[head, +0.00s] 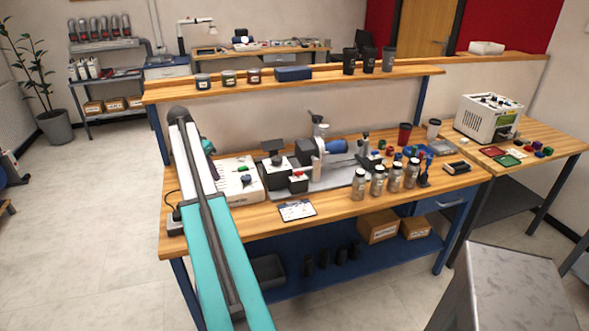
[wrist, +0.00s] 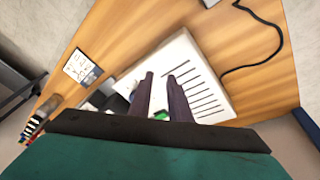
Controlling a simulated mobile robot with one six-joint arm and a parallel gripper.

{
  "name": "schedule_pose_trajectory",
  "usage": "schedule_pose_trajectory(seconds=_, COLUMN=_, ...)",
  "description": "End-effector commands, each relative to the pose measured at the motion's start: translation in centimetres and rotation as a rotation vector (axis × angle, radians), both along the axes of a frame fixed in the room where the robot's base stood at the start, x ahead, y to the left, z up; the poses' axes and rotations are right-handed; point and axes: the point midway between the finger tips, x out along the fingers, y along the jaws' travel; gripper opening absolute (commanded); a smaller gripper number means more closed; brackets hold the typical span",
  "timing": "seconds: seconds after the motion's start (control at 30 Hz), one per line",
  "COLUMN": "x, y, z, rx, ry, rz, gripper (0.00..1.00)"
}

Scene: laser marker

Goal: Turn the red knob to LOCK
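I cannot make out the red knob for certain in either view. A white control box (head: 225,169) with a green button on its front part stands at the left of the workbench, partly behind my arm. In the wrist view the same box (wrist: 190,58) lies below my gripper (wrist: 160,76), its vent slots to the right. A bit of green shows behind the fingers. The two dark fingers are apart with nothing between them. In the head view my gripper is mostly hidden behind my arm. A small red spot (head: 298,177) shows on the machine beside the box.
The laser marking machine (head: 305,154) stands right of the box. Several glass jars (head: 377,183) and a card (head: 297,210) are near the bench's front. A shelf (head: 215,91) with tins and cups runs above the back. A black cable (wrist: 262,62) lies beside the box.

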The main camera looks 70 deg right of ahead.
Motion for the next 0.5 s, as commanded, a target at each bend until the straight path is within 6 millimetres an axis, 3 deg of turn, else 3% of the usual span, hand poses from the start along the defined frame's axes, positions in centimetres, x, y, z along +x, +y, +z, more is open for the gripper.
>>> schedule_pose_trajectory(seconds=0.03, x=-1.8, y=-2.2, z=1.2, rx=-0.016, ry=-0.006, rz=-0.068, gripper=0.17)
schedule_pose_trajectory(seconds=0.1, x=-4.3, y=-4.6, z=2.4, rx=-0.037, ry=-0.013, rz=-0.163, gripper=0.17)
schedule_pose_trajectory(seconds=0.3, x=-12.1, y=-10.9, z=5.9, rx=-0.106, ry=-0.030, rz=-0.429, gripper=0.17)
schedule_pose_trajectory(seconds=0.5, x=-18.6, y=-14.9, z=8.0, rx=-0.159, ry=-0.041, rz=-0.635, gripper=0.17)
